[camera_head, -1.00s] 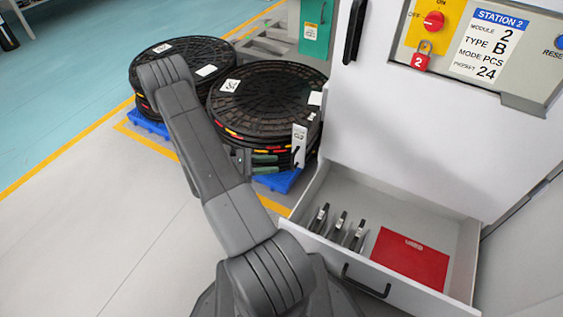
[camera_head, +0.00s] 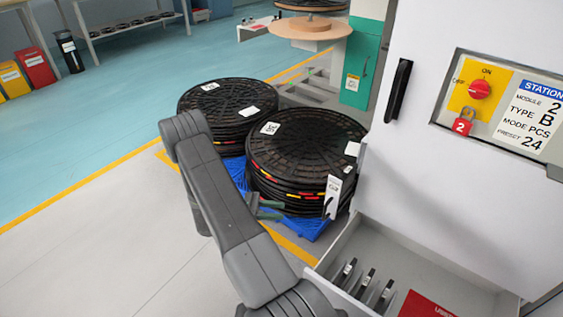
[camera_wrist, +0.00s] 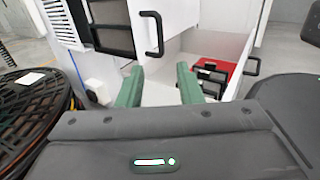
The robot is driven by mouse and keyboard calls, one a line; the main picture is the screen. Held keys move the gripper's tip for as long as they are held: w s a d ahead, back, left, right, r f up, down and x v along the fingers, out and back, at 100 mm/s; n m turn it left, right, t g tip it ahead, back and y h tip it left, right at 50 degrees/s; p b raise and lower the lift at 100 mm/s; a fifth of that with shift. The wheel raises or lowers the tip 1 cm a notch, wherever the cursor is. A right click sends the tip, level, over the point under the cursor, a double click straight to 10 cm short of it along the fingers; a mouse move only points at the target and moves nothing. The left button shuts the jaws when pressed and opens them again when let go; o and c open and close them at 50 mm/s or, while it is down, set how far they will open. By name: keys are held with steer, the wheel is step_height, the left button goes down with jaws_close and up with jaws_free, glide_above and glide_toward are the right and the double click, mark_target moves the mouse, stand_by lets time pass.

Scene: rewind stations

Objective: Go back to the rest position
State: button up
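My arm is stretched forward in the head view. Its gripper (camera_head: 265,208) shows small beside the front stack of black reels (camera_head: 305,150), with green fingers partly hidden by my arm. In the wrist view my gripper (camera_wrist: 158,82) has its two green fingers apart, with nothing between them. They point towards the white cabinet and its open drawer.
An open drawer (camera_head: 440,250) holds several black-handled tools (camera_head: 368,283) and a red booklet (camera_head: 428,304). Station 2's cabinet (camera_head: 420,150) has a red switch and padlock. Reel stacks stand on blue pallets (camera_head: 305,228). Floor (camera_head: 90,250) at left is clear.

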steer(key=d+b, duration=0.2)
steer(key=d, duration=1.1)
steer(key=shift+d, duration=0.3)
